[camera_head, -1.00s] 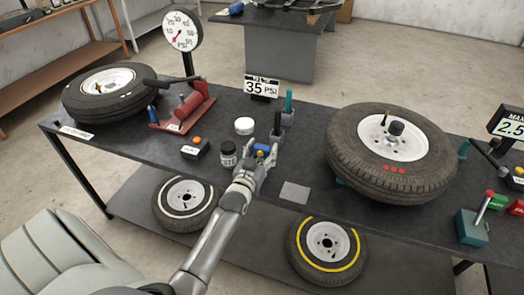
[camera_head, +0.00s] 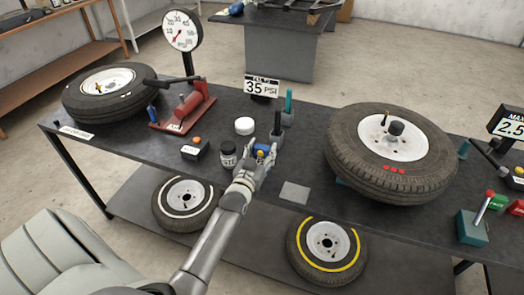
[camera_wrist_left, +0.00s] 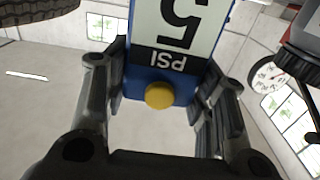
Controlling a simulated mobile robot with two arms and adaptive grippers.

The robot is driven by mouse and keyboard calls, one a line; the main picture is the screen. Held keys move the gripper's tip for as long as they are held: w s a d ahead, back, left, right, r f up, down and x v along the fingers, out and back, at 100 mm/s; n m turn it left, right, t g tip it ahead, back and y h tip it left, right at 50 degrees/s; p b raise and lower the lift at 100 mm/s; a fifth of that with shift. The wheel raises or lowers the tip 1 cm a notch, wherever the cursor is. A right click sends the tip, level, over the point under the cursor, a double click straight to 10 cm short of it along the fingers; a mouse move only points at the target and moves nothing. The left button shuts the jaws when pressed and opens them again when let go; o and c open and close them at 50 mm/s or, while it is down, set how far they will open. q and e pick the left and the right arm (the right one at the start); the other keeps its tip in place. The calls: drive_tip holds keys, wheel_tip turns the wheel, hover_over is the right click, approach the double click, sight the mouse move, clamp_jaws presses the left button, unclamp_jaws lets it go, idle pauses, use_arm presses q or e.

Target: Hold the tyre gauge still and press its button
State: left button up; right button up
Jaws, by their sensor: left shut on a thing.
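The tyre gauge is a small blue block (camera_head: 262,150) with a yellow button on the worktop's front part in the head view. In the left wrist view the gauge (camera_wrist_left: 178,50) shows large, with a white display reading "5" and "PSI" upside down. Its round yellow button (camera_wrist_left: 159,96) faces the camera. My left gripper (camera_head: 264,155) is shut on the gauge, with one finger along each side in the wrist view. Nothing is seen touching the button. My right gripper is not in view.
A dark jar (camera_head: 228,155) stands just left of the gripper, with a white tub (camera_head: 244,125) behind. A "35 PSI" sign (camera_head: 261,86) stands farther back. A large tyre (camera_head: 350,150) lies to the right. A grey pad (camera_head: 294,193) lies near the front edge.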

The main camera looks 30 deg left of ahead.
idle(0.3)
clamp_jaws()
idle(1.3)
